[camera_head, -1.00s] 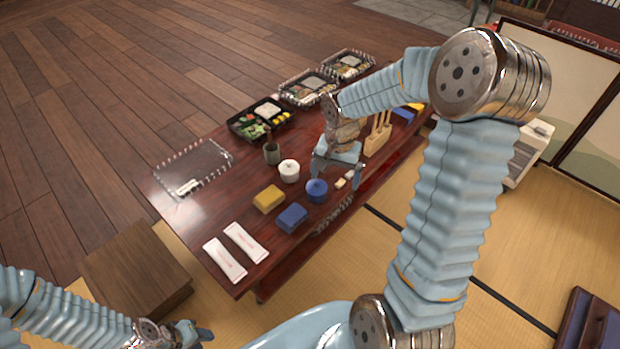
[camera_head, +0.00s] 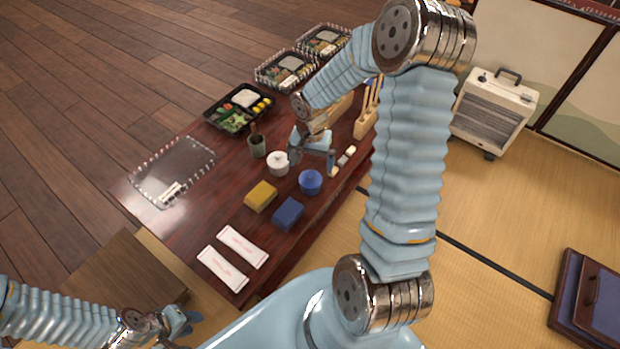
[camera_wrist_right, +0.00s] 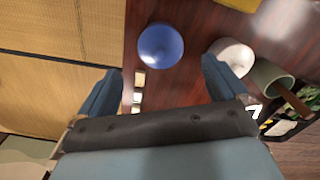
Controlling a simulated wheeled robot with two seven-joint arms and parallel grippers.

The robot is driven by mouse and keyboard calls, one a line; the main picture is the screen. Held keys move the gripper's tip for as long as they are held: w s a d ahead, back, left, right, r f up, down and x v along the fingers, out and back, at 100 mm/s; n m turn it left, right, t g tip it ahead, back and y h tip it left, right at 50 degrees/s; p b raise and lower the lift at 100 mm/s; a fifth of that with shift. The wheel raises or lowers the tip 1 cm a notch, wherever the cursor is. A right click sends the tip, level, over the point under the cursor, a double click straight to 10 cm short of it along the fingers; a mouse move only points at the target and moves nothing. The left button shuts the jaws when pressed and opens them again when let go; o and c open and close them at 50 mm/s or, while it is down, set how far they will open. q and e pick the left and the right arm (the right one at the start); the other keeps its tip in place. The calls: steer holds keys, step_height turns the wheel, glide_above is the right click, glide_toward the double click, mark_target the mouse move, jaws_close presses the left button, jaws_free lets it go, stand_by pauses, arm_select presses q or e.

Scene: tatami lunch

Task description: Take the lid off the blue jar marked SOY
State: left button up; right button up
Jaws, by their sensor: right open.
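The blue jar (camera_head: 310,183) stands upright near the table's front edge, with a knobbed blue lid (camera_head: 310,174) on it; no SOY marking is readable. My right gripper (camera_head: 313,160) is open and empty just beyond the jar in the head view. In the right wrist view the jar (camera_wrist_right: 160,45) lies ahead of the gap between the open fingers (camera_wrist_right: 163,85), apart from both. My left gripper (camera_head: 185,322) is at the lower left, away from the table; its jaw opening is unclear.
A white lidded jar (camera_head: 278,164) stands close to the left finger of the right gripper. A yellow block (camera_head: 261,196) and a blue block (camera_head: 288,214) lie in front. A dark cup (camera_head: 257,146), small pale pieces (camera_head: 346,157) and a wooden holder (camera_head: 364,124) are nearby.

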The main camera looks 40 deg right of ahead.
mark_target(311, 174)
step_height(311, 174, down, 5)
steer(key=shift+a+f, duration=0.15)
steer(key=c, duration=1.1)
